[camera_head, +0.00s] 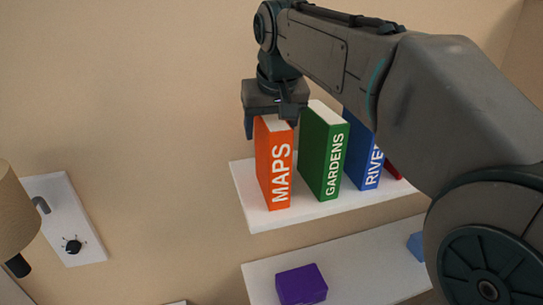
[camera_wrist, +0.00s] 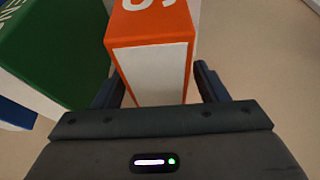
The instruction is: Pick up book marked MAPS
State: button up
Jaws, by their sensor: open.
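The orange book marked MAPS (camera_head: 274,170) stands upright at the left end of the upper white shelf, its spine facing out. My gripper (camera_head: 268,122) is above and around the top of this book, pointing down. In the wrist view the orange book (camera_wrist: 153,45) lies between the two fingers of my gripper (camera_wrist: 155,88), one finger on each side. The jaws are open, with a visible gap on the right side of the book. The fingertips are partly hidden by the book.
A green book marked GARDENS (camera_head: 323,150) stands close to the right, then a blue book (camera_head: 363,155) partly behind my arm. A red item (camera_head: 393,171) shows past it. The upper shelf (camera_head: 262,218) is bare in front. A purple box (camera_head: 301,285) sits on the lower shelf (camera_head: 365,268).

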jog(key=shift+f, duration=0.2)
dwell(0.3)
grip_shut()
